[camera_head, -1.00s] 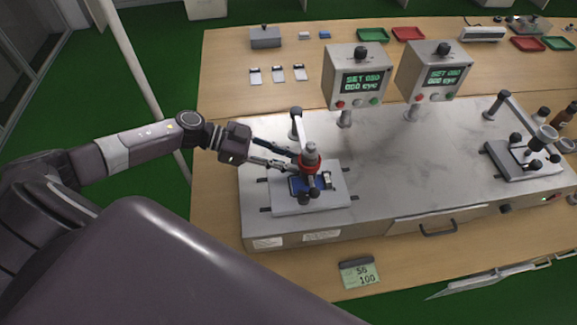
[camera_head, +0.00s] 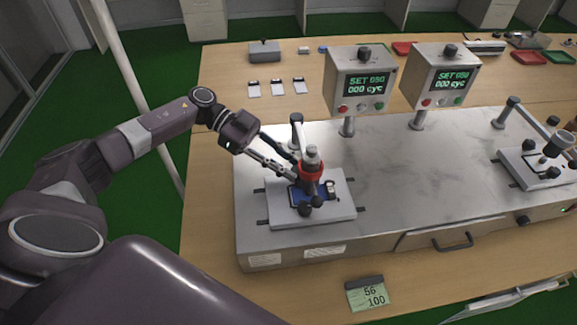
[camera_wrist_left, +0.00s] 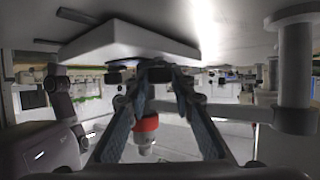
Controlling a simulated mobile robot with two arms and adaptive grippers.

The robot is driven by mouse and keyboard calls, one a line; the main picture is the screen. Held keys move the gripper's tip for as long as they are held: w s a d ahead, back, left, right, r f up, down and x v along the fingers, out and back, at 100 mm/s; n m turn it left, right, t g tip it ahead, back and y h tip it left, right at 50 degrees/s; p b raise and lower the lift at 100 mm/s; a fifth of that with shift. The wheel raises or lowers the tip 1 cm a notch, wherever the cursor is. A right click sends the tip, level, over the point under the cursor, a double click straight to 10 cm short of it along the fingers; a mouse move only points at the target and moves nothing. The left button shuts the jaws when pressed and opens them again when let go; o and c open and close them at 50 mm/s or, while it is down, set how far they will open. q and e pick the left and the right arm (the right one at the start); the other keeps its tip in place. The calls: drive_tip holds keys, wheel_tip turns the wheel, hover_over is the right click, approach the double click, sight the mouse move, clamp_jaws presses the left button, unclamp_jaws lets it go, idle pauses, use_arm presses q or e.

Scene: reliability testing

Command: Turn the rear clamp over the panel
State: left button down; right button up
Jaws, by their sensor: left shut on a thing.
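A small blue panel (camera_head: 324,194) lies on the white fixture plate (camera_head: 284,215) at the left end of the metal bench. A press head with a red collar (camera_head: 311,172) stands over it and hides part of it. Dark clamp knobs (camera_head: 305,209) show at the panel's front. My left gripper (camera_head: 296,177) reaches in from the left, behind the press head, with its fingertips low at the plate's rear. In the left wrist view its fingers (camera_wrist_left: 162,79) are shut on a dark knob of the rear clamp (camera_wrist_left: 160,73) beside the plate. The clamp's orientation is largely hidden.
The press arm post (camera_head: 297,132) stands close to my left fingers. Two display boxes (camera_head: 360,82) (camera_head: 440,77) stand behind. A second fixture (camera_head: 538,168) is at the right. The bench top (camera_head: 425,160) between the fixtures is clear. A counter card (camera_head: 368,296) lies in front.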

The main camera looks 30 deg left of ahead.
use_arm(q)
drive_tip(key=c, duration=1.9)
unclamp_jaws()
drive_tip(key=shift+c, duration=0.2)
drive_tip(key=v, duration=0.7)
drive_tip(key=shift+a+r, duration=0.1)
drive_tip(key=shift+a, duration=0.2)
